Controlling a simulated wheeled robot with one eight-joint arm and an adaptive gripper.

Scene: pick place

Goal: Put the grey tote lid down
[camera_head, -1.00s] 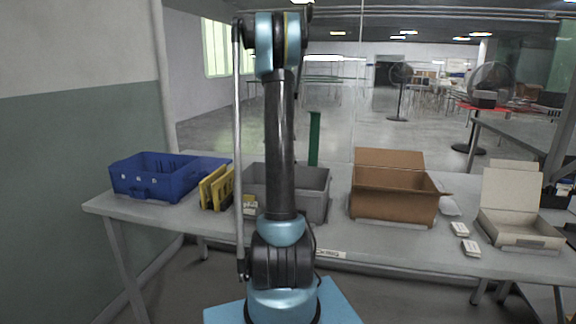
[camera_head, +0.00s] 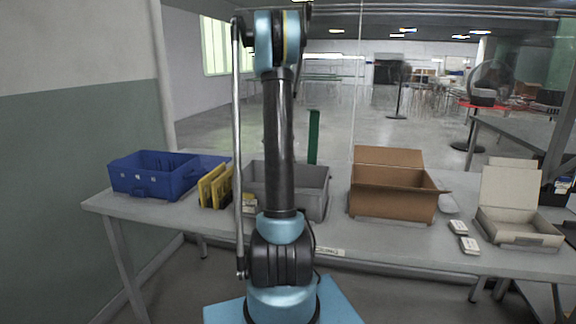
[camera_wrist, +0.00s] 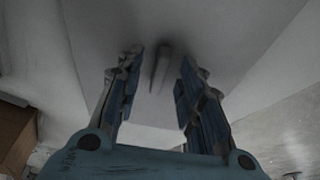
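A broad pale grey panel, which looks like the grey tote lid (camera_wrist: 215,35), fills much of the wrist view. A narrow raised grip (camera_wrist: 161,70) stands out from it. My gripper (camera_wrist: 161,58) has its two blue-and-grey fingers apart, one on each side of this grip, with a visible gap on both sides. The gripper is not visible in the head view, and I cannot make out the lid there. The open grey tote (camera_head: 314,192) stands on the table, partly hidden behind my arm.
On the grey table (camera_head: 345,236) stand a blue crate (camera_head: 150,183) at left, yellow holders (camera_head: 213,190), an open cardboard box (camera_head: 392,203) and an open cream carton (camera_head: 513,233) at right. Small white boxes (camera_head: 466,241) lie between the last two. A green post (camera_head: 313,140) rises behind.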

